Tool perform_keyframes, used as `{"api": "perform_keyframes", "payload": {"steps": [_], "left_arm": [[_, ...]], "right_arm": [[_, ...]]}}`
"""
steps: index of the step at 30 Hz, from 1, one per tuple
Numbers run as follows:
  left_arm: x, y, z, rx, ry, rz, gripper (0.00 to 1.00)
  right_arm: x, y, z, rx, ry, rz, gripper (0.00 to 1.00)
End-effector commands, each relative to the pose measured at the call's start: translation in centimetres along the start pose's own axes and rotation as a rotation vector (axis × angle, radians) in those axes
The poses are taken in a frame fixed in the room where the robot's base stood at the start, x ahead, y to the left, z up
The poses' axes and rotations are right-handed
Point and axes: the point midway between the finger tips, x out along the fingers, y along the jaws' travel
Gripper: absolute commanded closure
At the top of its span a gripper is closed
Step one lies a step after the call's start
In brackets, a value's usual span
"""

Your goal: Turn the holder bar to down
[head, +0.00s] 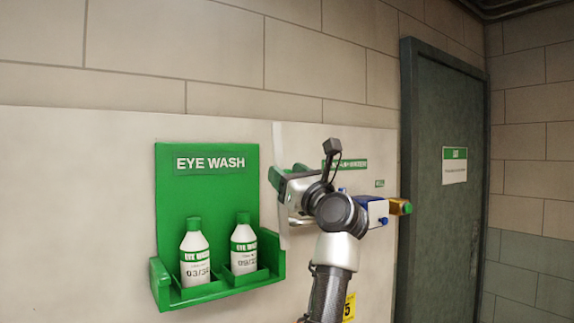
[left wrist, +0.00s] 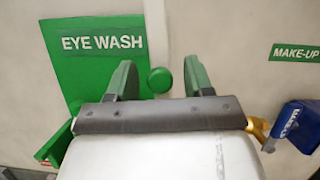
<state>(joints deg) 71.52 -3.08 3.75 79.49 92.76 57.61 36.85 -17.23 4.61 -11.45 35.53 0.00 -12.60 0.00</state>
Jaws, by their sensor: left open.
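A pale upright strip (head: 279,140), which looks like the holder bar, stands on the wall panel just right of the green eye wash station (head: 165,210). In the left wrist view the strip (left wrist: 155,30) runs up from near a round green knob (left wrist: 160,80). My left gripper (head: 276,178) is in front of the strip, its green fingers pointing at the panel. In the left wrist view it is open (left wrist: 160,78), with the knob showing between its fingers. I cannot tell whether they touch it. My gripper and arm hide part of the strip. My right gripper is out of view.
Two eye wash bottles (head: 194,258) (head: 243,248) stand in the station's tray. Right of my gripper is a blue valve part (head: 378,211) with a brass end (head: 401,206), below a green make-up water sign (left wrist: 296,52). A dark door (head: 440,110) is farther right.

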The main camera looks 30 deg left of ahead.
Motion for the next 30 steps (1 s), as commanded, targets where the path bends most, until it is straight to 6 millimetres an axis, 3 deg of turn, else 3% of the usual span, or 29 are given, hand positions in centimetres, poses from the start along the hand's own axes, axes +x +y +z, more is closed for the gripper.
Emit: {"api": "perform_keyframes", "payload": {"steps": [10, 21, 30], "left_arm": [[0.48, 0.02, -0.03, 0.0, 0.0, 0.0, 0.48], [0.46, 0.02, -0.01, 0.0, 0.0, 0.0, 1.0], [0.65, 0.28, -0.19, -0.014, 0.0, 0.006, 1.0]], "right_arm": [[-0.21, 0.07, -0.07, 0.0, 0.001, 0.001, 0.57], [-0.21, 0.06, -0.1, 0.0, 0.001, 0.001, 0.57], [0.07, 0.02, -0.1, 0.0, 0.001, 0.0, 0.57]]}}
